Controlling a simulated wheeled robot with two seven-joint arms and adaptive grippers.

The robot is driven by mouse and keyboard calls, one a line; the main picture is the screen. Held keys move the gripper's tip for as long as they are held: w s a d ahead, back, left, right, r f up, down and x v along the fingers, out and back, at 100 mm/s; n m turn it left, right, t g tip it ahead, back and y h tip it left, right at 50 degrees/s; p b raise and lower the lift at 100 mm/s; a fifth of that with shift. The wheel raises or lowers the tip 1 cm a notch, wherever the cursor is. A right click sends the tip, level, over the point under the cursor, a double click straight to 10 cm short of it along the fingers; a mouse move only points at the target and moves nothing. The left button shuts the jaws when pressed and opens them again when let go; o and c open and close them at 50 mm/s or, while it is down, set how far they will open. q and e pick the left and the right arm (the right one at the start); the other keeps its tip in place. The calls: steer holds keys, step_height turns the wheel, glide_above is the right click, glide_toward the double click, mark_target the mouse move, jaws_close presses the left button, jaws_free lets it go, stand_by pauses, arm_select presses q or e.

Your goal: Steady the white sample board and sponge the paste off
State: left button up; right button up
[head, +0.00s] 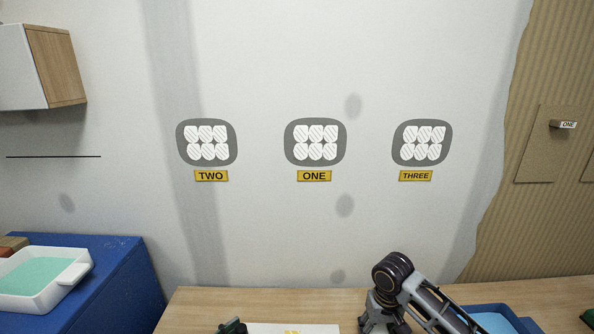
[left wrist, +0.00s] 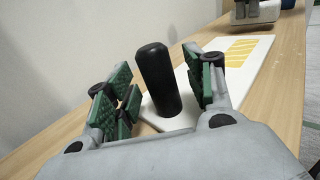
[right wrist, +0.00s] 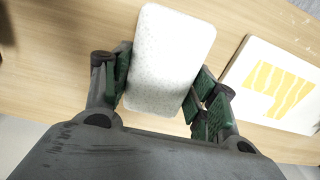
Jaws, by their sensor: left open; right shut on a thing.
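The white sample board (left wrist: 258,72) lies on the bench with yellow paste stripes (left wrist: 248,50) on it. A black upright handle (left wrist: 157,80) stands at its near end in the left wrist view. My left gripper (left wrist: 155,92) is open, with a green-padded finger on each side of the handle and a gap at the left. My right gripper (right wrist: 162,85) is shut on a pale speckled block, the sponge (right wrist: 170,55). In the right wrist view the board (right wrist: 243,60) and its paste (right wrist: 279,90) lie to the right of the sponge. In the head view only the board's far edge (head: 265,328) shows.
A blue tray (head: 525,322) stands on the wooden bench (head: 220,298) at the right. A white tub (head: 55,300) with green contents sits on a blue cabinet (head: 120,275) at the left. The wall behind carries patches labelled TWO, ONE and THREE.

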arm_select(q)
steer(key=shift+s+a, duration=0.25)
steer(key=shift+w+d, duration=0.25)
stand_by(0.7)
steer(key=shift+w+d, duration=0.35)
jaws_close()
stand_by(0.5)
steer(key=shift+f, duration=0.1)
stand_by(0.5)
